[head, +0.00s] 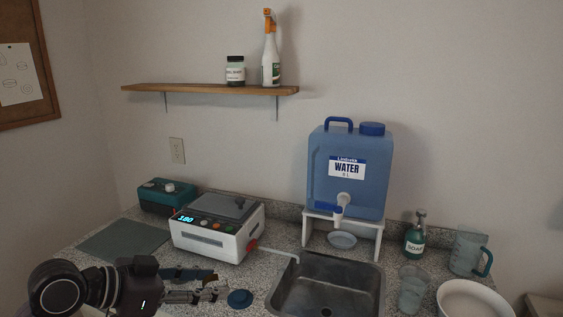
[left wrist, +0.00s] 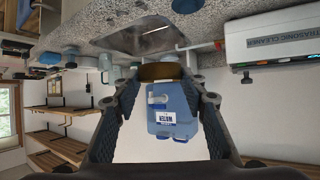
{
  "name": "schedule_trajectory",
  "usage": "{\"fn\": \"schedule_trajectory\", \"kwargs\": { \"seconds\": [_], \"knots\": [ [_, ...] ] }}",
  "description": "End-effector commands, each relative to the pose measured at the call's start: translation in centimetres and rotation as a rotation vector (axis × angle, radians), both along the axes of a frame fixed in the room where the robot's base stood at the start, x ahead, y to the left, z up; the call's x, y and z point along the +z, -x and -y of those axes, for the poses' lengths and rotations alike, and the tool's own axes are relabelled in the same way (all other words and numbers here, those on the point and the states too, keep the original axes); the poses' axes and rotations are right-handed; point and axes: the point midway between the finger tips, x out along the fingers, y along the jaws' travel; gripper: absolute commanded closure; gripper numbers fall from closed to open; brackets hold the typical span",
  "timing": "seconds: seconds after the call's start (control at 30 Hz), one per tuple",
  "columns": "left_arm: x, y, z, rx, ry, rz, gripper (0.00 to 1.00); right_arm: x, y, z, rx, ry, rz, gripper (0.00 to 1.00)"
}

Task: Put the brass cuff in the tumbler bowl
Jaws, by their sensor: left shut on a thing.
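My left gripper (head: 219,287) reaches in from the lower left of the head view, over the counter left of the sink. In the left wrist view, which is upside down, its fingers (left wrist: 160,82) are shut on the brass cuff (left wrist: 160,71), a curved brown-gold band between the fingertips. I cannot make out the cuff clearly in the head view. A round pale bowl (head: 441,297) stands at the lower right of the head view, partly cut off, far right of the gripper; I cannot tell whether it is the tumbler bowl. My right gripper is not in view.
The metal sink (head: 327,265) lies between the gripper and the bowl. A clear cup (head: 412,288), soap bottle (head: 415,238) and pitcher (head: 467,252) stand near the bowl. A white ultrasonic cleaner (head: 217,243) stands behind the gripper, a blue water container (head: 348,200) behind the sink.

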Motion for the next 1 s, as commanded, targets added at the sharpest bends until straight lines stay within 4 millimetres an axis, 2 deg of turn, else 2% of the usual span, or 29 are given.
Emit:
{"fn": "schedule_trajectory", "kwargs": {
  "seconds": [0.1, 0.3, 0.5, 0.7, 1.0],
  "knots": [
    [-1.4, 3.5, -0.5, -0.04, 0.004, -0.005, 0.8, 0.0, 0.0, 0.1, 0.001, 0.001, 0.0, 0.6],
    [-3.5, 8.7, -2.0, -0.075, 0.003, -0.005, 0.8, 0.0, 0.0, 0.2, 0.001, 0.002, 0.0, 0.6],
    [-5.0, 12.4, -3.5, -0.088, 0.002, -0.004, 0.8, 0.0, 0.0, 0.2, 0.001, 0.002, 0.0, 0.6],
    [-5.5, 13.8, -4.0, -0.092, 0.004, -0.001, 0.8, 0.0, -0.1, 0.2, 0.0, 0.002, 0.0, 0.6],
    [-5.6, 14.0, -4.1, -0.093, -0.002, -0.004, 0.8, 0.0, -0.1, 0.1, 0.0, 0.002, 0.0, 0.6]
  ]
}}
